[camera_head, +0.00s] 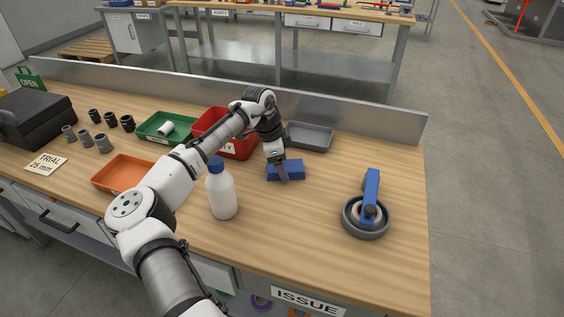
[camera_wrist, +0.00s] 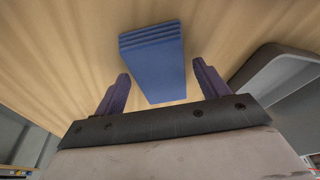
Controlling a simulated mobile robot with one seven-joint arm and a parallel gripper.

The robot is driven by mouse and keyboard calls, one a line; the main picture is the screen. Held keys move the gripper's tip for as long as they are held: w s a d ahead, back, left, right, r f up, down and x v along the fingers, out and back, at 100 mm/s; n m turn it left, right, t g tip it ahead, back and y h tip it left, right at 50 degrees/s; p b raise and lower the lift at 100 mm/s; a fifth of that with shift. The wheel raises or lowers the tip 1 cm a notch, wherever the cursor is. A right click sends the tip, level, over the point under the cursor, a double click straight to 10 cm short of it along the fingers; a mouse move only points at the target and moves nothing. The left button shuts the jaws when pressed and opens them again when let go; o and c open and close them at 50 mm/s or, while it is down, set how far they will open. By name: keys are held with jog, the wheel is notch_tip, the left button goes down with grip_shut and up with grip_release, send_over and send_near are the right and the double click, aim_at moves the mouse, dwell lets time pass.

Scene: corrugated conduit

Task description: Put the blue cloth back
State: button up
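The blue cloth (camera_head: 291,170) lies folded on the wooden bench, right of centre in the head view. In the wrist view the cloth (camera_wrist: 153,60) shows as a layered blue stack between and beyond my fingers. My gripper (camera_head: 283,176) is at the cloth in the head view, pointing down. In the wrist view my gripper (camera_wrist: 160,85) has its two purple fingers wide apart, one on each side of the cloth's near end, with visible gaps. Whether the fingertips touch the bench cannot be told.
A grey tray (camera_head: 310,137) stands just behind the cloth. A red bin (camera_head: 238,148), a green tray (camera_head: 160,127) and an orange tray (camera_head: 122,174) lie left. A white bottle (camera_head: 222,194) stands in front.

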jog(key=shift+o, duration=0.4)
jog(key=shift+r, duration=0.1)
jog(key=b+v, duration=0.3)
jog(key=v, duration=0.9)
jog(key=shift+r, duration=0.1)
